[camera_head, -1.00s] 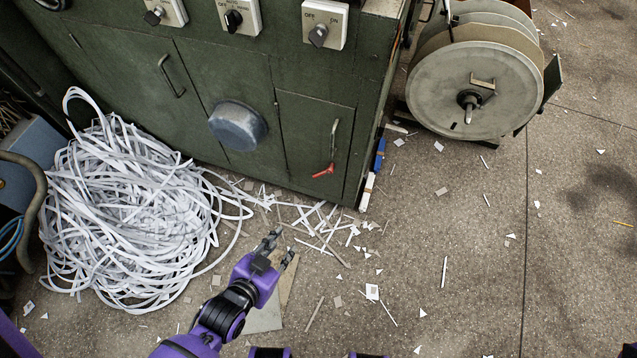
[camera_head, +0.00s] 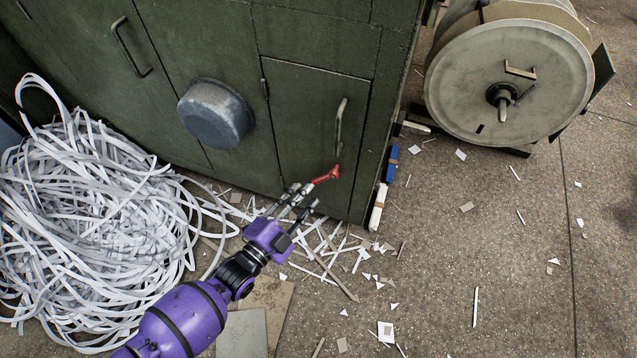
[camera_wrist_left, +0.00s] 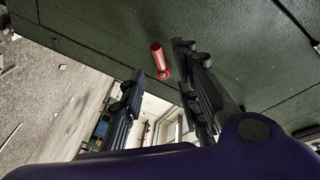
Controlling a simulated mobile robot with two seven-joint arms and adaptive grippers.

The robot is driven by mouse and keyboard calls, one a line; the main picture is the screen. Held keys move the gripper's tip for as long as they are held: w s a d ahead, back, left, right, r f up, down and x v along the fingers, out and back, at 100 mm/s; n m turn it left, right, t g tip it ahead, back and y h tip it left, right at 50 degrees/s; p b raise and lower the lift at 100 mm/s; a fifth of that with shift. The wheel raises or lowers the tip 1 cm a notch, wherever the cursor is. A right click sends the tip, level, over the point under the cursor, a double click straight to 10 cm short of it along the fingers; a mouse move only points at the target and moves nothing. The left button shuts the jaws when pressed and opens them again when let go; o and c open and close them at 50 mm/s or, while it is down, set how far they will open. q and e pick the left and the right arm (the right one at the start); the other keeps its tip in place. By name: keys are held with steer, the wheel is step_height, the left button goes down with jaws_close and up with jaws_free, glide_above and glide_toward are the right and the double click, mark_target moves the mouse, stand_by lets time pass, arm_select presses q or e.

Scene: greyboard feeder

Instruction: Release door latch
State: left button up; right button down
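The door latch is a small red lever (camera_head: 327,175) low on the right-hand green cabinet door (camera_head: 306,125), below its metal handle (camera_head: 339,127). My left gripper (camera_head: 305,195) is just to the lower left of the latch, its fingers pointing up at it. In the left wrist view the red latch (camera_wrist_left: 159,60) shows ahead, between and beyond the fingertips of my left gripper (camera_wrist_left: 160,60). The fingers are spread with a gap between them and nothing is held. Contact with the latch is not visible. My right gripper is not in view.
A big heap of white paper strips (camera_head: 90,210) lies at the left on the floor. A round grey knob-like cover (camera_head: 216,114) sticks out of the cabinet. A large reel (camera_head: 500,85) stands at the upper right. The floor at the right is mostly open, with scattered scraps.

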mark_target(320, 181)
arm_select(q)
steer(key=b+x, duration=0.1)
steer(key=x, duration=0.5)
steer(key=shift+f+b, duration=0.1)
steer(key=shift+b, duration=0.3)
steer(key=shift+c, duration=0.3)
